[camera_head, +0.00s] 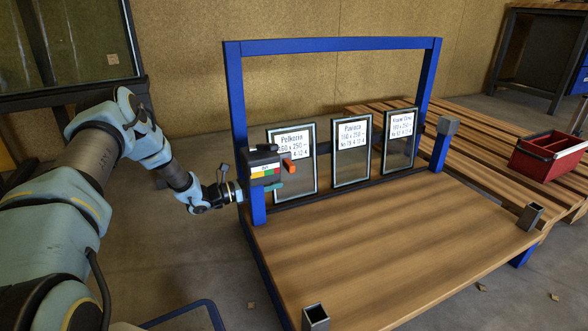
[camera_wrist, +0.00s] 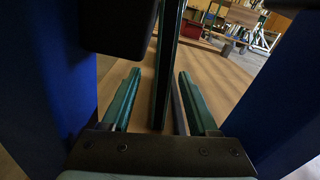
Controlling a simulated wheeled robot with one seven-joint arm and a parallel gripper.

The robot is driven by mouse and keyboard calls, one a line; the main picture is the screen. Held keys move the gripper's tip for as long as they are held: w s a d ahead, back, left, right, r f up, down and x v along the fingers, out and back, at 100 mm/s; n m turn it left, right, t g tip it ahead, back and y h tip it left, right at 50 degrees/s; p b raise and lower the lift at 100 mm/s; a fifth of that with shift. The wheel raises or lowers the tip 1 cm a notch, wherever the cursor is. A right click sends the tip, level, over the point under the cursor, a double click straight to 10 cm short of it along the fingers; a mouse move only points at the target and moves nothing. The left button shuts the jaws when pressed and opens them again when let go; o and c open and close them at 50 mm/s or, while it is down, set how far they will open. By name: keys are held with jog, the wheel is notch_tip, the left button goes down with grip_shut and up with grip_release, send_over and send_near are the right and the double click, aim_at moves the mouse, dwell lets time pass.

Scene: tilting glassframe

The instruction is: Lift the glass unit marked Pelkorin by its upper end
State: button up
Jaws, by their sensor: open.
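The glass unit labelled Pelkorin (camera_head: 300,166) stands in the blue frame as the leftmost of three dark-edged panes. Its white label is near its upper end. My gripper (camera_head: 275,186) reaches past the frame's left post at the pane's left side, below its upper end. In the wrist view, my gripper (camera_wrist: 159,73) is open, with teal fingers on both sides of a thin dark upright edge (camera_wrist: 168,55), apparently this pane seen edge-on. A gap shows beside the left finger; contact on the right is unclear. The control box and post hide part of the hand.
A dark control box (camera_head: 262,163) with coloured marks and a red handle (camera_head: 289,166) sits on the left post (camera_head: 235,110). Two more glass units, the middle (camera_head: 352,160) and right one (camera_head: 398,150), stand beside Pelkorin. The wooden tabletop (camera_head: 380,240) is bare in front.

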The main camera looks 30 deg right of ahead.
jog(key=shift+s+d+r+b, duration=0.15)
jog(key=shift+d+b, duration=0.3)
jog(key=shift+d, duration=0.5)
jog(key=shift+s+d+f+b, duration=0.15)
jog(key=shift+d+b, duration=0.25)
jog(key=shift+d, duration=0.5)
jog(key=shift+r, duration=0.1)
jog(key=shift+c, duration=0.3)
grip_shut()
